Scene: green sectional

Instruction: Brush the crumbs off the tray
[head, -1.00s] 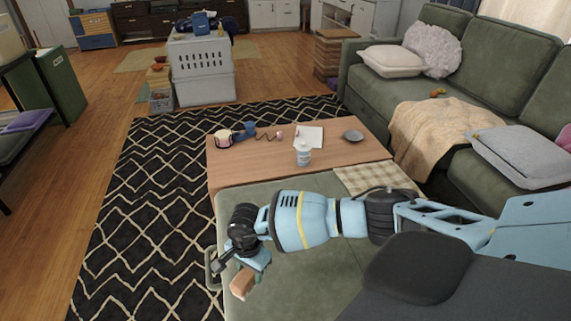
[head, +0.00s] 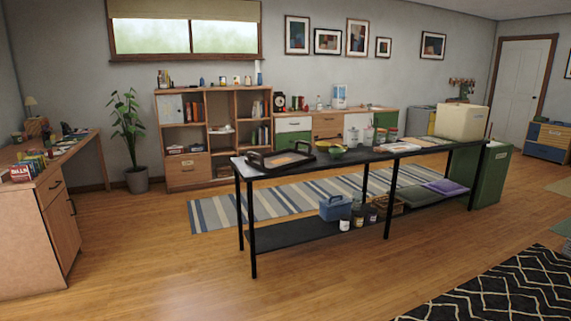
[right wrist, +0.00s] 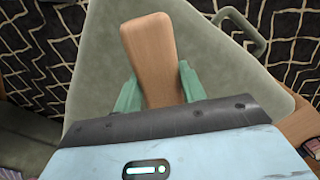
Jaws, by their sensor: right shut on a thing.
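A black tray (head: 272,167) with raised handles lies on the left end of a long black table (head: 400,158) in the head view. Its inside looks brown; crumbs are too small to tell. My right gripper (right wrist: 160,85) shows only in the right wrist view. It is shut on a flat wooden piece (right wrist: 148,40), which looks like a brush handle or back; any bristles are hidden. Beneath it is a green-grey padded surface (right wrist: 95,65), far from the tray. My left gripper is not in view.
The table's lower shelf holds a blue box (head: 335,208) and baskets. A wooden desk (head: 45,215) stands at left. Wood floor (head: 170,265) is clear before the table. A striped rug (head: 215,214) lies behind.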

